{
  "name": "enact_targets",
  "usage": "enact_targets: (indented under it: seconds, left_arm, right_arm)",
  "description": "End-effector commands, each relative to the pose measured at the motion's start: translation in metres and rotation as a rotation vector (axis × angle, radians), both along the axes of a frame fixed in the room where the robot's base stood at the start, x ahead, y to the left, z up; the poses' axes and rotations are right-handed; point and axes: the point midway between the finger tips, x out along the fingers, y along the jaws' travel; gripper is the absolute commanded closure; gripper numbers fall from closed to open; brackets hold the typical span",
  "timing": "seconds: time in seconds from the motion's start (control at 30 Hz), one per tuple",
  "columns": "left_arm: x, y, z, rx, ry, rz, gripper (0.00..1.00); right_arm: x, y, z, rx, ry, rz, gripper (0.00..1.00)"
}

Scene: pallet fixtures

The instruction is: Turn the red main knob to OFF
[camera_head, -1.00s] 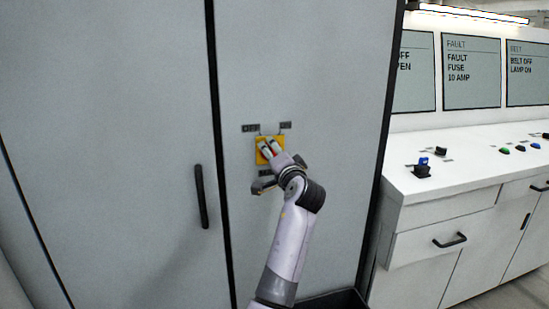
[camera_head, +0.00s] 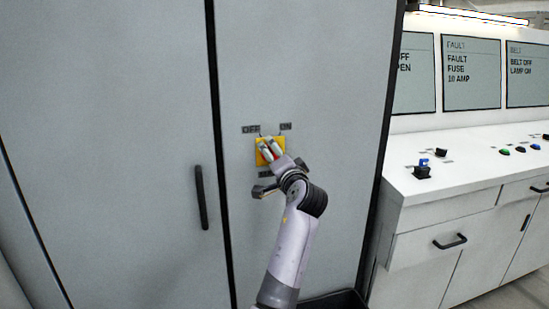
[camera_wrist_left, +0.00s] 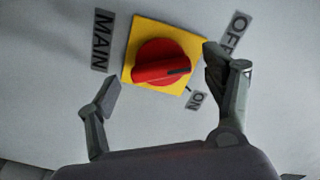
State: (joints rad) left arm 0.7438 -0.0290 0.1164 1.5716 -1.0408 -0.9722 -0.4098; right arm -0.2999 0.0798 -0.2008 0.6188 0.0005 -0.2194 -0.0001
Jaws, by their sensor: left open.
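The red main knob (camera_wrist_left: 162,62) sits on a yellow square plate (camera_wrist_left: 140,34) on the grey cabinet door. My left gripper (camera_wrist_left: 160,84) is open, one finger on each side of the knob; the right-hand finger overlaps the plate's edge. Contact with the knob cannot be told. In the head view my left gripper (camera_head: 268,152) covers most of the knob and plate.
A black door handle (camera_head: 201,197) is on the cabinet door to the left.

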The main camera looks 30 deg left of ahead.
Motion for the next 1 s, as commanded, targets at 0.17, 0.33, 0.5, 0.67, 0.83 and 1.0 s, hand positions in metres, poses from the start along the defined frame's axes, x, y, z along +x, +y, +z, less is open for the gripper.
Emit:
enact_targets:
  seconds: [0.17,0.33,0.5,0.67,0.83,1.0]
  left_arm:
    - [-0.022,-0.028,-0.001,-0.004,-0.002,-0.003,0.25]
    - [-0.046,-0.056,-0.001,-0.004,-0.001,-0.004,0.25]
    - [-0.063,-0.075,-0.001,-0.003,0.0,-0.002,0.25]
    - [-0.07,-0.083,-0.001,-0.003,0.0,-0.002,0.25]
    - [-0.072,-0.085,0.0,-0.003,0.0,-0.001,0.25]
    - [-0.071,-0.084,0.0,-0.002,0.0,-0.001,0.25]
  right_arm:
    - [0.0,0.0,0.0,-0.001,0.0,0.0,0.6]
    - [0.0,0.0,0.0,-0.001,0.0,0.0,0.6]
    - [0.0,0.0,0.0,-0.001,0.0,0.0,0.6]
    - [0.0,0.0,0.0,-0.001,0.0,0.0,0.6]
    - [0.0,0.0,0.0,-0.001,0.0,0.0,0.6]
    - [0.0,0.0,0.0,-0.001,0.0,0.0,0.6]
